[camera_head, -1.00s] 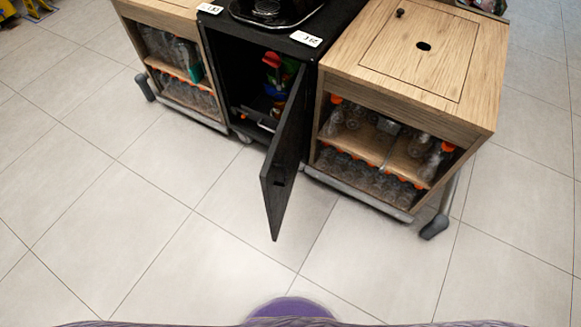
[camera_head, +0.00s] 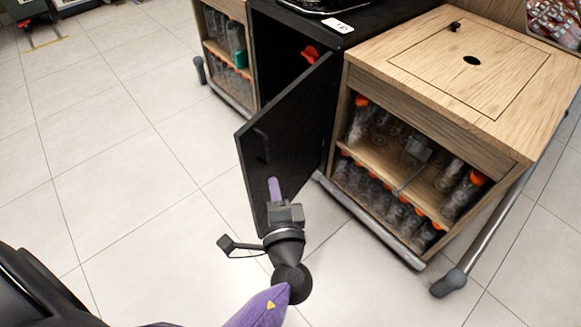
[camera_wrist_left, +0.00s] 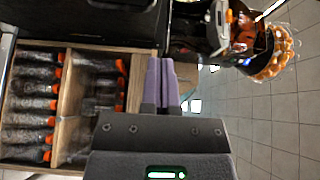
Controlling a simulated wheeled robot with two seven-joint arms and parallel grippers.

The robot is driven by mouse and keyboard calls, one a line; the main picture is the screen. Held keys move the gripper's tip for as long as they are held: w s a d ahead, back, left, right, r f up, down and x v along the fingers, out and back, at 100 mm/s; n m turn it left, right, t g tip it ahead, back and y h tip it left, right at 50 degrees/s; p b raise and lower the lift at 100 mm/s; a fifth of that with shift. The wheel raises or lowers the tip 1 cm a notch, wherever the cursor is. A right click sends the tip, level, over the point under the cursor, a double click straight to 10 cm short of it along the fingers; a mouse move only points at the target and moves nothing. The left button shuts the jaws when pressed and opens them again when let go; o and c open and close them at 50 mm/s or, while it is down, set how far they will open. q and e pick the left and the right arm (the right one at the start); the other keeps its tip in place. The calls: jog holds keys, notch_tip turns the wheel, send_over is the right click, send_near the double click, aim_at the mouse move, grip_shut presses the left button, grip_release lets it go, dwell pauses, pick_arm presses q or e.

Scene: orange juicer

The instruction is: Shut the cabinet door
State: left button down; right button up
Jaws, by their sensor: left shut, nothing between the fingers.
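The cabinet door (camera_head: 285,135) is a black panel standing open in the head view, swung out from the black cabinet (camera_head: 378,22). Its hinge side is at the right, by the wooden cabinet, and its free edge is at the left. My left gripper (camera_head: 275,188) is in front of the door's lower part, overlapping it in the picture; I cannot tell whether it touches. Its purple fingers are closed together and empty, as the left wrist view (camera_wrist_left: 160,85) also shows. My right gripper is not in view.
A wooden cabinet (camera_head: 440,100) with shelved bottles stands right of the door, with a metal rail and foot (camera_head: 449,284) low at its side. Another wooden cabinet (camera_head: 228,55) stands at the left. The tiled floor (camera_head: 110,150) at left is clear.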

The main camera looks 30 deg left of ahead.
pick_arm(q)
jog(key=b, duration=0.2)
send_near(249, 129)
jog(key=w, duration=0.5)
jog(key=a, duration=0.3)
jog(key=shift+a, duration=0.4)
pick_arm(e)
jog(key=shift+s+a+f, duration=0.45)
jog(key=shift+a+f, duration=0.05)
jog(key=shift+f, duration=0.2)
